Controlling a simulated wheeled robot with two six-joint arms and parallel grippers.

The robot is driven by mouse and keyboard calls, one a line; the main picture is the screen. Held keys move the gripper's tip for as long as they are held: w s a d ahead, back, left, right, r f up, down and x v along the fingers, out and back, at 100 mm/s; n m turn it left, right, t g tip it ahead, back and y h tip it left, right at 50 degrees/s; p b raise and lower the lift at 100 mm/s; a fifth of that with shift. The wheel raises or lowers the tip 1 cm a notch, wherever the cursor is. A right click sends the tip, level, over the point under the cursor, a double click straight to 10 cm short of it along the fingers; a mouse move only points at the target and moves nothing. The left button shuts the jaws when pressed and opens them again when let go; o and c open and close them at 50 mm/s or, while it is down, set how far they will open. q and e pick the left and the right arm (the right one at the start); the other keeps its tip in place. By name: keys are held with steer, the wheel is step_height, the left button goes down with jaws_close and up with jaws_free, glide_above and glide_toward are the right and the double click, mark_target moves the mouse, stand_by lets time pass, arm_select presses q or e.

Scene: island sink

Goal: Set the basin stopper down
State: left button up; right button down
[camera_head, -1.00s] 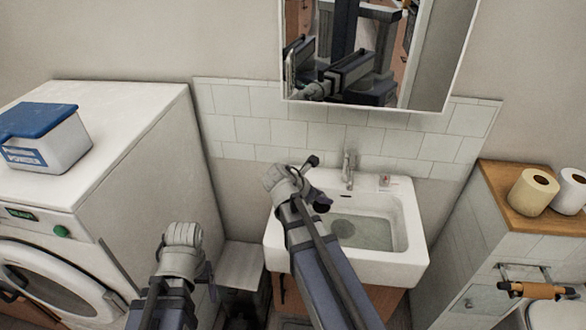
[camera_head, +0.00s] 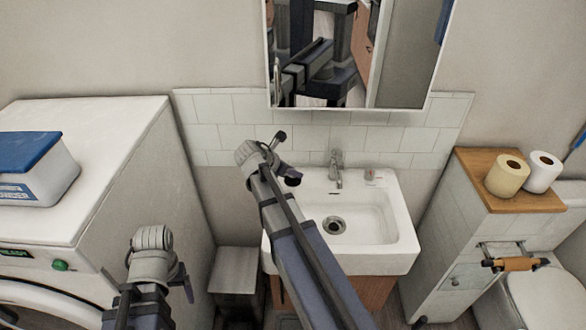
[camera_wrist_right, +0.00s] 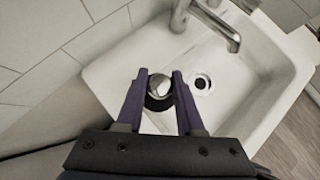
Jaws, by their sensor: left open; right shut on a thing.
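The basin stopper (camera_wrist_right: 158,88) is a small round piece with a shiny top and dark lower part. In the right wrist view it sits between the fingertips of my right gripper (camera_wrist_right: 159,84), which is shut on it. In the head view the stopper (camera_head: 293,178) is a dark shape at my right gripper (camera_head: 286,172), over the left rim of the white basin (camera_head: 395,225). The basin's drain (camera_head: 334,225) is uncovered and the bowl looks empty. My left gripper (camera_head: 183,280) is open, low between the washing machine and the basin; its fingers are mostly hidden.
A washing machine (camera_head: 100,150) with a powder box (camera_head: 38,165) is at left. A wooden-topped cabinet (camera_head: 500,195) with paper rolls is at right.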

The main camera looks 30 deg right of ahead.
steer(key=w+d, duration=0.1)
steer(key=w, duration=0.1)
steer(key=w+d+f+b, duration=0.1)
steer(key=w+d, duration=0.1)
steer(key=w, duration=0.1)
steer(key=w+d+f+b, duration=0.1)
steer(key=w+d, duration=0.1)
steer(key=w, duration=0.1)
steer(key=shift+f, duration=0.15)
steer(key=shift+s+a+f+b, duration=0.1)
steer(key=shift+f+b, duration=0.35)
steer(key=shift+b, duration=0.1)
step_height(320, 180, down, 4)
steer(key=b, duration=0.3)
steer(key=shift+r+b, duration=0.2)
steer(key=shift+b, duration=0.1)
steer(key=shift+f, duration=0.25)
steer(key=shift+w+r, duration=0.1)
steer(key=shift+w, duration=0.1)
